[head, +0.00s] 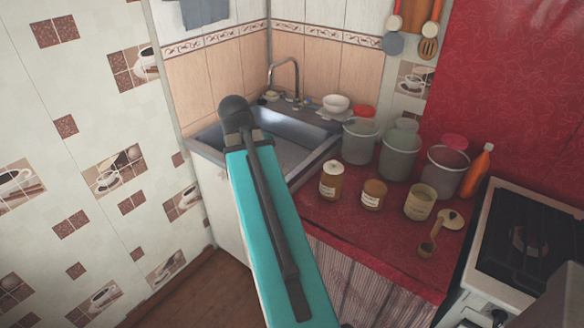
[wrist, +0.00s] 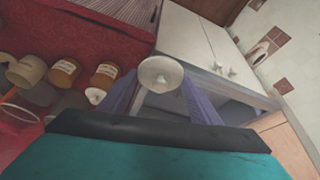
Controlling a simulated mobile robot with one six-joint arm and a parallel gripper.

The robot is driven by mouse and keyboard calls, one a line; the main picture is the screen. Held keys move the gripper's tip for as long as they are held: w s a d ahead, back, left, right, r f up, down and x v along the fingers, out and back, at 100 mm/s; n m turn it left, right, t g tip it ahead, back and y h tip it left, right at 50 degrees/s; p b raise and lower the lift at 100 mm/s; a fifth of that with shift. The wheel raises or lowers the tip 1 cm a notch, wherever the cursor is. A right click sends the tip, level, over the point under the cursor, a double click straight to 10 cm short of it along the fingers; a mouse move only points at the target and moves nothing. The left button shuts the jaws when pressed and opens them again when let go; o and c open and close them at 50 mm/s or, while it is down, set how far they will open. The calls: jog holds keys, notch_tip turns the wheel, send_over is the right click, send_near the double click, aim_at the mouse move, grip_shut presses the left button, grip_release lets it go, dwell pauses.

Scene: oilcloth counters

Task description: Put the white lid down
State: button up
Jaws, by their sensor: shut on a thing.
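A round white lid (wrist: 160,74) with a small knob in its middle is between the two purple fingers of my gripper (wrist: 158,92), seen in the wrist view. My gripper is shut on it, and it hangs in the air in front of the white cabinet. In the head view my arm shows, but the gripper and the lid are hidden behind it. The red counter (head: 322,212) lies to the right of my arm there. It also shows at the left of the wrist view (wrist: 75,32).
The sink (head: 285,150) is behind my arm, the stove (head: 530,240) at right. The counter's front-left strip is bare.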

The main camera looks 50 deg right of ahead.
jog(key=w+a+r+n+t+y, duration=0.1)
jog(key=w+a+n, duration=0.3)
jog(key=a, duration=0.8)
jog(key=w+a+r+n+t+y, duration=0.1)
jog(key=w+a+r+n, duration=0.1)
jog(key=w+a+n, duration=0.3)
jog(key=w+a+r+n+t+y, duration=0.1)
jog(key=w+a+n, duration=0.4)
jog(key=a, duration=1.3)
jog(key=w+y, duration=0.1)
jog(key=w, duration=0.3)
jog(key=shift+w+a+r, duration=0.15)
jog(key=shift+a, duration=0.2)
jog(key=shift+d, duration=0.1)
